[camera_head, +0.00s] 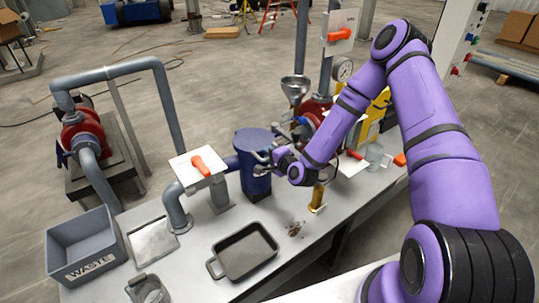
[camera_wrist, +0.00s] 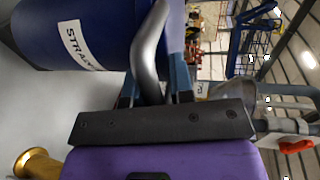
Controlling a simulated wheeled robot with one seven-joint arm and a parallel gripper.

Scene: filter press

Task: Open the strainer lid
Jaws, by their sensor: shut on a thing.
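The strainer is a dark blue cylinder (camera_head: 255,185) standing on the grey bench, with its blue lid (camera_head: 252,137) flat on top. The lid appears closed. In the wrist view the strainer body (camera_wrist: 35,25) lies at the upper left with a white label, partly cut off. A bent grey metal handle (camera_wrist: 148,48) runs beside it. My gripper (camera_head: 266,160) is at the right side of the strainer, near its upper part. In the wrist view my gripper's blue fingers (camera_wrist: 154,80) stand on both sides of the handle and hold it. The handle's far end is hidden.
A white panel with an orange lever (camera_head: 200,165) stands left of the strainer. A dark tray (camera_head: 244,251), a grey waste bin (camera_head: 85,250) and a brass cylinder (camera_head: 318,197) are on the bench. A funnel (camera_head: 295,87) and gauge (camera_head: 342,70) rise behind my arm.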

